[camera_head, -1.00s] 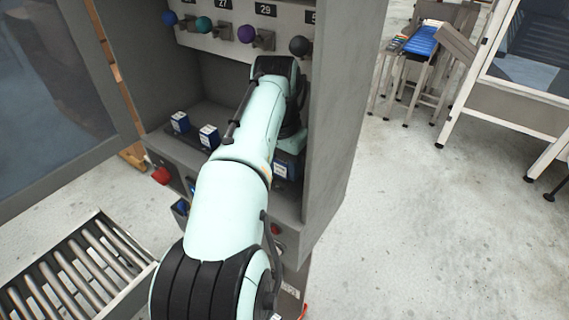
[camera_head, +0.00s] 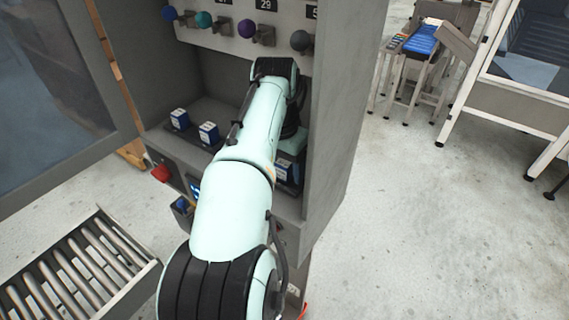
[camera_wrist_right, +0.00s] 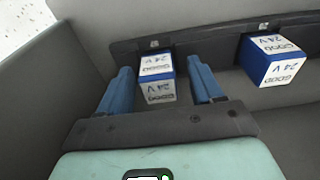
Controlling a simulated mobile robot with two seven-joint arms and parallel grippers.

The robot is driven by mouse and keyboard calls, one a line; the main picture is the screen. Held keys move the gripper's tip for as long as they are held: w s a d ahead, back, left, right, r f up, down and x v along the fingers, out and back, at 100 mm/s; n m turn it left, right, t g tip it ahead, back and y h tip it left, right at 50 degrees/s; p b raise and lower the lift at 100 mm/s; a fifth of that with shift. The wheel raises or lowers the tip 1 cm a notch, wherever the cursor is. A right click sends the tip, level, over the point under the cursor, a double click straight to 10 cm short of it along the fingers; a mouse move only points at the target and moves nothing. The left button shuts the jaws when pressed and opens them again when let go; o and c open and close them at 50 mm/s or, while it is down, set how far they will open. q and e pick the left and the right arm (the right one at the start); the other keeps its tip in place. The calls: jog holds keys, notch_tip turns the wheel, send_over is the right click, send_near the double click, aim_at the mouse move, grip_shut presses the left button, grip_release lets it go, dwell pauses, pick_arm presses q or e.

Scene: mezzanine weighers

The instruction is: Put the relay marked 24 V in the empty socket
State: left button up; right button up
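In the right wrist view, a blue-and-white relay marked 24 V and GOOD (camera_wrist_right: 158,80) stands between the two blue fingers of my right gripper (camera_wrist_right: 158,70). The gripper is open, with a gap on each side of the relay. A second relay marked 24 V and GOOD (camera_wrist_right: 273,60) stands to the right. In the head view, relays stand on the cabinet shelf at the left (camera_head: 179,119), beside it (camera_head: 208,132), and right of my arm (camera_head: 284,172). Their markings are too small to read there. My right arm hides its fingertips and part of the shelf. I cannot make out an empty socket.
The grey cabinet's right wall (camera_head: 340,120) is close beside my right arm. Coloured knobs (camera_head: 247,28) stick out above. A red button (camera_head: 161,173) and a blue box (camera_head: 181,205) are on the lower front. A roller conveyor (camera_head: 80,270) stands at lower left.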

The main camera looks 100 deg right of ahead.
jog(key=shift+r, duration=0.15)
pick_arm(q)
jog(key=shift+t, duration=0.3)
jog(key=w+r+p, duration=0.2)
jog(key=w+r, duration=0.1)
jog(key=shift+w+r, duration=0.15)
jog(key=shift+w, duration=0.1)
pick_arm(e)
notch_tip(320, 180, up, 13)
jog(key=a, duration=0.1)
jog(key=shift+w, duration=0.4)
